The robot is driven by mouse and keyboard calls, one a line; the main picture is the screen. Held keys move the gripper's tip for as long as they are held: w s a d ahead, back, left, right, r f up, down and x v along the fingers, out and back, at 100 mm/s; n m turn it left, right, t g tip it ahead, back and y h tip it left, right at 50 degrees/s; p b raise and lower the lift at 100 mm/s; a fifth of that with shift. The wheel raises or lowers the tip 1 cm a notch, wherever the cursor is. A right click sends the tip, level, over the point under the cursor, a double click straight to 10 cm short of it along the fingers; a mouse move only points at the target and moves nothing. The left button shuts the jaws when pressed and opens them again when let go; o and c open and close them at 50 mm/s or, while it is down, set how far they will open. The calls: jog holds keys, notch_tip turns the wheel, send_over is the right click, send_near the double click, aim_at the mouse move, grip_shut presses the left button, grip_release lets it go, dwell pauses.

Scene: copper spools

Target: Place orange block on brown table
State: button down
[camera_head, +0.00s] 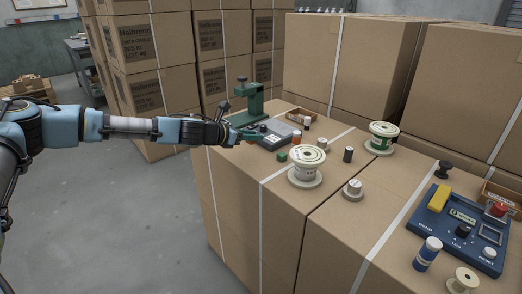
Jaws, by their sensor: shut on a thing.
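No orange block is plain to see. A small orange-brown cylinder (296,137) stands to the right of the gripper, beside a grey device (275,138). A yellow block (437,199) lies on a blue control panel (455,228) at the right.
A green stand (248,103) rises just behind the gripper. A white spool (306,165), a green-wound spool (381,137), a green cube (282,156) and a small black cylinder (348,155) stand on the boxes. Tall carton stacks (350,60) close off the back.

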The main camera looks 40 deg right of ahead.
aim_at(253, 157)
jog(key=shift+f+p, duration=0.45)
jog(key=shift+f, duration=2.55)
jog(key=c, duration=0.6)
grip_release()
jog(key=b+v, duration=0.2)
jog(key=v, duration=1)
jog(key=shift+a, duration=0.1)
